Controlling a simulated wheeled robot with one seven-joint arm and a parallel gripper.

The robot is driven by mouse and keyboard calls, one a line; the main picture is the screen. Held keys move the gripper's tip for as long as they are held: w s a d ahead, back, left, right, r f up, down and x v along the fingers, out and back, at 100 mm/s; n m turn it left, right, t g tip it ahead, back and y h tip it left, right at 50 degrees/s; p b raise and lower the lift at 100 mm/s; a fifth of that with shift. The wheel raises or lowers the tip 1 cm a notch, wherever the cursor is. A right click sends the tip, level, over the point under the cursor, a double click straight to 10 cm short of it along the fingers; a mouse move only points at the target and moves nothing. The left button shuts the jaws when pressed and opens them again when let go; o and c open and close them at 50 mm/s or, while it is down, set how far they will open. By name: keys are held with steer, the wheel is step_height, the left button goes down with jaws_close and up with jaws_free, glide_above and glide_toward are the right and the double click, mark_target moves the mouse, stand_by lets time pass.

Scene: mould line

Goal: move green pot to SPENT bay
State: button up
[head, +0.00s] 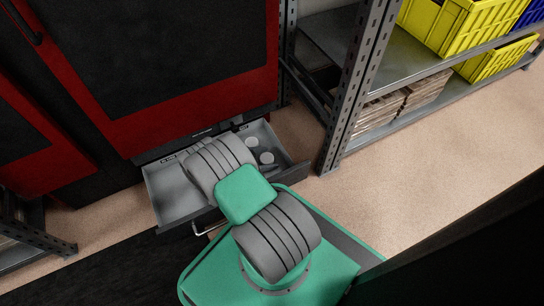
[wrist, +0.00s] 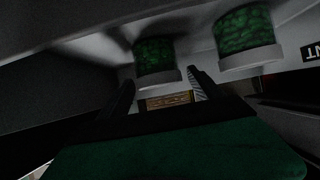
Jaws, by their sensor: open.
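Two green pots with white lids show in the wrist view, a left one (wrist: 155,52) and a right one (wrist: 246,30). They appear lid-down in that picture. My gripper (wrist: 162,80) is open, its fingertips either side of the left pot's lid in the picture. I cannot tell whether they touch it. The open grey drawer (head: 172,194) in the head view holds two pale round tops, one farther (head: 251,141) and one nearer (head: 266,158). My arm hides the gripper and part of the drawer there.
The drawer sits under a red and black cabinet (head: 190,100). A metal shelf post (head: 355,90) stands close to its right. The shelves hold yellow crates (head: 455,25) and stacked brown goods (head: 400,103). Bare floor (head: 430,170) lies to the right.

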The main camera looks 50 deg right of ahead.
steer(key=w+a+r+n+t+y+p, duration=0.2)
steer(key=w+a+r+n+y, duration=0.15)
steer(key=w+a+r, duration=1.05)
steer(key=a+r+n+t+y, duration=0.1)
steer(key=a+r+n, duration=0.2)
steer(key=r, duration=0.5)
steer(key=a+r+n+t+y, duration=0.1)
steer(key=a+r+n+y, duration=0.2)
steer(key=r, duration=0.5)
steer(key=s+a+r+n+t+y, duration=0.1)
steer(key=s+a+r+n+y, duration=0.1)
steer(key=s+a+r+n, duration=0.4)
steer(key=s+a+r+n+t+y, duration=0.1)
steer(key=s+a+r+n+y, duration=0.1)
steer(key=s+a+r+n, duration=0.5)
steer(key=s+a, duration=0.1)
steer(key=s, duration=0.4)
steer(key=shift+s+a+r+t, duration=0.15)
steer(key=shift+s+t, duration=0.2)
steer(key=shift+t, duration=0.05)
